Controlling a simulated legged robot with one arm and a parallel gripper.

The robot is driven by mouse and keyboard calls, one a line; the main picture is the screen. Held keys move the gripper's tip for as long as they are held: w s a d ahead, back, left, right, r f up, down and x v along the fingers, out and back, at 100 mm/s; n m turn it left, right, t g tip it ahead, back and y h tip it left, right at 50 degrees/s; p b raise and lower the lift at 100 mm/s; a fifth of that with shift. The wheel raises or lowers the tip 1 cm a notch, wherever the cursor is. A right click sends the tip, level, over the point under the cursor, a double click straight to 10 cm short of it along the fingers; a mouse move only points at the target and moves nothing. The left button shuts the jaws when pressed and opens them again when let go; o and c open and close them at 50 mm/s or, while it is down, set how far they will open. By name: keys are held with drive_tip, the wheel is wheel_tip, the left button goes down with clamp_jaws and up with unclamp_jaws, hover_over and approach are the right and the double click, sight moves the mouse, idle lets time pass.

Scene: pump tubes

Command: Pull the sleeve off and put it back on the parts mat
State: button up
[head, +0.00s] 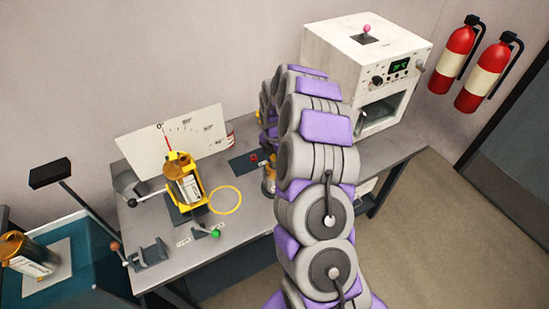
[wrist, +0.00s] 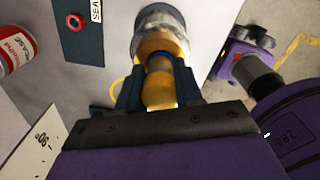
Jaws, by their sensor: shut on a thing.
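In the wrist view my gripper (wrist: 159,88) is shut on an amber, brass-like cylindrical piece (wrist: 158,92). A wider grey-and-amber cylinder (wrist: 160,35) lies directly beyond the fingers; I cannot tell whether the two are one part or which is the sleeve. In the head view my arm hides the gripper, and a small amber-topped cylinder (head: 268,186) shows at the arm's left edge. A dark mat (wrist: 85,42) with a label starting "SEA" and a red ring (wrist: 74,22) lies beside the gripper; it also shows in the head view (head: 238,164).
A white panel (head: 172,142) and white oven (head: 362,65) stand behind. A red-and-white grease can (wrist: 14,50) is near the mat.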

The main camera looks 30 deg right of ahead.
clamp_jaws()
drive_tip(key=shift+r+p, duration=0.35)
drive_tip(key=shift+r, duration=0.35)
idle(0.6)
drive_tip(key=shift+r+p, duration=0.9)
drive_tip(key=shift+r, duration=1.3)
drive_tip(key=shift+a, duration=0.1)
